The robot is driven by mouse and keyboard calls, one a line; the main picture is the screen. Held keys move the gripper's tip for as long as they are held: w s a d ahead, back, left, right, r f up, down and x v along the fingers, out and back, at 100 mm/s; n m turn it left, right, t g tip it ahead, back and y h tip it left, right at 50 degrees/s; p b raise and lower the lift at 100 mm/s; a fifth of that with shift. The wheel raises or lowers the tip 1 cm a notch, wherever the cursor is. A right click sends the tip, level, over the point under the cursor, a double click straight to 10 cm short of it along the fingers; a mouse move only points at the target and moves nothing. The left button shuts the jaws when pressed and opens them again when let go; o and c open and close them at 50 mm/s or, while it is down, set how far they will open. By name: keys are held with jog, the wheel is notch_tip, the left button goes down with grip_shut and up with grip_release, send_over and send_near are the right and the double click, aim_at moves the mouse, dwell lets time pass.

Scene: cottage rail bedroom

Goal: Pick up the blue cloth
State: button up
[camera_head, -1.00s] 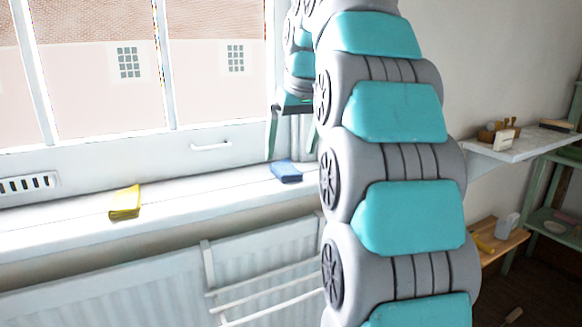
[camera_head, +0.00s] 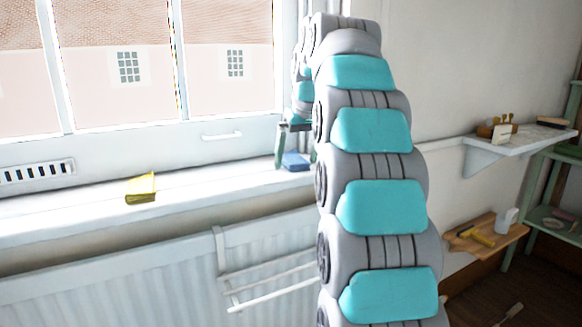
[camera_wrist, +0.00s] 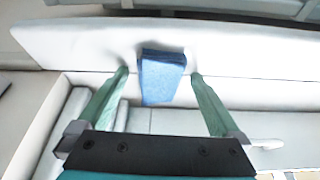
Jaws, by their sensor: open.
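The blue cloth (camera_head: 296,161) lies folded on the white windowsill (camera_head: 228,174), near its right end. In the wrist view the blue cloth (camera_wrist: 162,76) lies between the two green fingers, with a gap on each side. My gripper (camera_head: 296,162) is open, its fingers reaching down around the cloth in the head view. In the wrist view the fingertips of my gripper (camera_wrist: 159,73) point toward the sill on either side of the cloth. I cannot tell how far the tips are above the sill.
A yellow cloth (camera_head: 141,187) lies on the sill to the left. The window (camera_head: 130,65) rises behind, with a handle (camera_head: 222,136). A radiator (camera_head: 140,280) with a rail (camera_head: 270,290) is below. Shelves (camera_head: 515,141) with small items are on the right.

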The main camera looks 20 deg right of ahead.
aim_at(295, 154)
jog(key=shift+r, duration=0.1)
jog(key=shift+c, duration=0.2)
jog(key=c, duration=1.5)
jog(key=shift+r, duration=0.2)
jog(key=shift+r, duration=0.65)
jog(key=shift+r+p, duration=0.85)
jog(key=shift+r, duration=0.1)
jog(key=s+a+r+b, duration=0.1)
jog(key=s+a+b, duration=0.1)
jog(key=s, duration=1.4)
jog(key=shift+r+b, duration=0.2)
jog(key=shift+b, duration=0.1)
